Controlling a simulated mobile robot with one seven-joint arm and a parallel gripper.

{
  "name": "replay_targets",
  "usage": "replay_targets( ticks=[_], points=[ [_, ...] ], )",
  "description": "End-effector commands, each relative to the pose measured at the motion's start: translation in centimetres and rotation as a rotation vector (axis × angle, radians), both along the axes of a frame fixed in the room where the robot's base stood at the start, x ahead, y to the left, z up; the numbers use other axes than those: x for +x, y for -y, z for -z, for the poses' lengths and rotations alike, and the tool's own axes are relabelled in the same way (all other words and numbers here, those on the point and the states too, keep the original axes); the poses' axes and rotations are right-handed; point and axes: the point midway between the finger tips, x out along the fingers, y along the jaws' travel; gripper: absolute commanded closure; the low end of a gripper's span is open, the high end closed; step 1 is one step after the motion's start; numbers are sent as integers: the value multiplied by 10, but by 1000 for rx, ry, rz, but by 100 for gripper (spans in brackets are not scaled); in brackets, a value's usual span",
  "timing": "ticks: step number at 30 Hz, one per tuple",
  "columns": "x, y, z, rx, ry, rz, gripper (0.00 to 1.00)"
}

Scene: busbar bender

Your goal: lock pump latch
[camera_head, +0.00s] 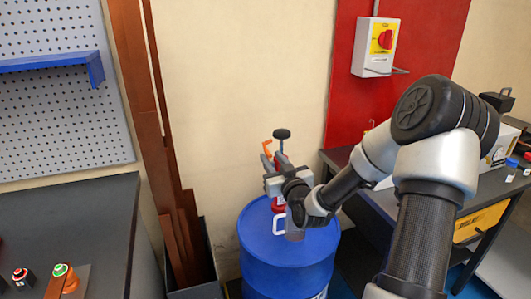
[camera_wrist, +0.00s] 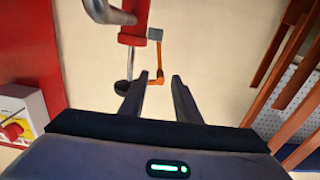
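The pump stands on top of a blue drum (camera_head: 290,262). The orange latch (camera_head: 267,147) shows near the pump's top; in the wrist view the orange latch (camera_wrist: 159,58) hangs from the grey block. A black knob (camera_head: 281,134) rises beside it. My gripper (camera_wrist: 160,77) is open, with the latch's end in line with the gap between its fingertips. I cannot tell whether they touch it. In the head view my wrist hides much of the pump.
A red wall panel with a yellow and red switch box (camera_head: 379,46) is behind on the right. Brown bars (camera_head: 150,130) lean in a dark bin at left. A dark workbench (camera_head: 75,225) is at left, and a cluttered table (camera_head: 343,158) at right.

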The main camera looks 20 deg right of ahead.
Motion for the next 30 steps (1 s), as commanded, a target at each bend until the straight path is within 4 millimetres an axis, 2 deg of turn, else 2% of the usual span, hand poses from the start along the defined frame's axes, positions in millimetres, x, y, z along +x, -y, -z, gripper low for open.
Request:
replay_targets(
  ticks=[3, 9, 15, 22, 23, 28, 30],
  points=[
    [25, 0, 1, 0, 2, -1, 71],
    [54, 0, 0, 0, 1, -1, 71],
    [65, 0, 0, 0, -1, -1, 71],
    [66, 0, 0, -1, -1, 0, 71],
    [66, 0, 0, -1, -1, 0, 72],
    [66, 0, 0, -1, -1, 0, 100],
    [66, 0, 0, -1, -1, 0, 100]
  ],
)
